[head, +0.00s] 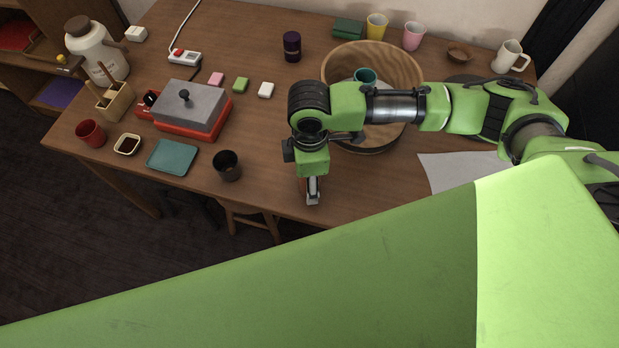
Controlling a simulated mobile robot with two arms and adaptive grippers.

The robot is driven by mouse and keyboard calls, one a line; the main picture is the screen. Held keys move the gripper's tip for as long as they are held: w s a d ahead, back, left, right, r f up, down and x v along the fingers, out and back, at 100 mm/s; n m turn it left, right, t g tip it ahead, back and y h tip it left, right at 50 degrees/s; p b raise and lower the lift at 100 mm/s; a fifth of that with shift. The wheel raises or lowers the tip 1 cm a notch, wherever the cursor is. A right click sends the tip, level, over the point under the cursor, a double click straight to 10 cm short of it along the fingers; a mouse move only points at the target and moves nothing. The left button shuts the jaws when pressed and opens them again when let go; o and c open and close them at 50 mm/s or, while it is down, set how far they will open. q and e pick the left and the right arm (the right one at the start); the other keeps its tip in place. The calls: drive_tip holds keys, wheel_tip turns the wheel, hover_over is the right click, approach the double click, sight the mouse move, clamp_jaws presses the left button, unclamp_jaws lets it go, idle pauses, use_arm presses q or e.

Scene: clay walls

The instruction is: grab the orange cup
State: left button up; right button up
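No clearly orange cup shows in the head view. The nearest in colour is a red cup (90,133) standing upright at the left front of the table. My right gripper (312,196) points down over the table's front edge, right of a dark cup (227,165) and far to the right of the red cup. A small reddish patch shows beside its fingers, but I cannot tell what it is or whether the fingers are open or shut. My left gripper is not in view.
On the wooden table (270,120), a large wooden bowl (402,62) holding a teal cup (365,75) is partly hidden by my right arm. A grey-and-red box (190,108), teal tray (172,157), yellow cup (377,26), pink cup (414,35) and white mug (508,56) stand around.

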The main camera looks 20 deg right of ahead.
drive_tip(key=c, duration=1.1)
drive_tip(key=shift+r, duration=0.1)
